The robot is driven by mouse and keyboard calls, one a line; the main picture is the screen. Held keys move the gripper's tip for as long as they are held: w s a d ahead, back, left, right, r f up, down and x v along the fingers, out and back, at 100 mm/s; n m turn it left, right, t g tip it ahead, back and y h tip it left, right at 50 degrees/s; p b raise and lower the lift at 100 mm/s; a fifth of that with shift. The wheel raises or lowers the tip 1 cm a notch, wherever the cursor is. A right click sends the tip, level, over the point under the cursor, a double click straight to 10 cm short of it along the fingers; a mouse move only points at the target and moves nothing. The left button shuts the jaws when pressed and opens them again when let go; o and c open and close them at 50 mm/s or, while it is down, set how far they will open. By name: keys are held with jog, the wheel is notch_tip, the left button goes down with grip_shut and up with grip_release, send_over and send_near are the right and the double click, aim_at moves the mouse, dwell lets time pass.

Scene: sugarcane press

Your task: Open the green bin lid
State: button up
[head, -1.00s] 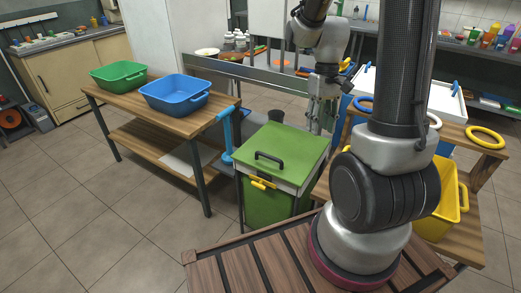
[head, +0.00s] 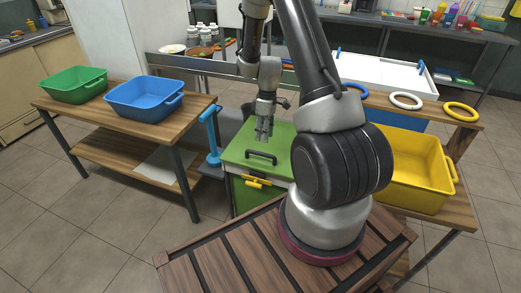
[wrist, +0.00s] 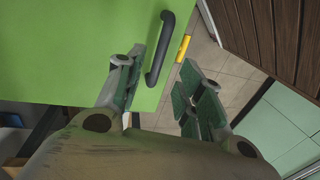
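The green bin (head: 240,197) stands in the middle of the head view, with its flat green lid (head: 285,143) closed. A black bar handle (head: 261,158) is on the lid near its front edge, and a yellow latch (head: 257,181) is on the front below it. My gripper (head: 264,133) hangs over the lid, just behind the handle in the head view. In the wrist view, my gripper (wrist: 160,95) is open with its fingers apart. The black handle (wrist: 160,48) shows beyond the fingertips, between them. I see no contact with it.
A wooden table (head: 105,145) at left carries a green tub (head: 74,88) and a blue tub (head: 146,98). A blue lever (head: 211,135) stands left of the bin. A yellow tub (head: 418,170) and coloured rings are at right.

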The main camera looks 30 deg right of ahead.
jog(key=f, duration=0.5)
jog(key=s+a+f, duration=0.1)
jog(key=f, duration=0.1)
jog(key=shift+a+f, duration=0.1)
jog(key=shift+f, duration=0.15)
grip_shut()
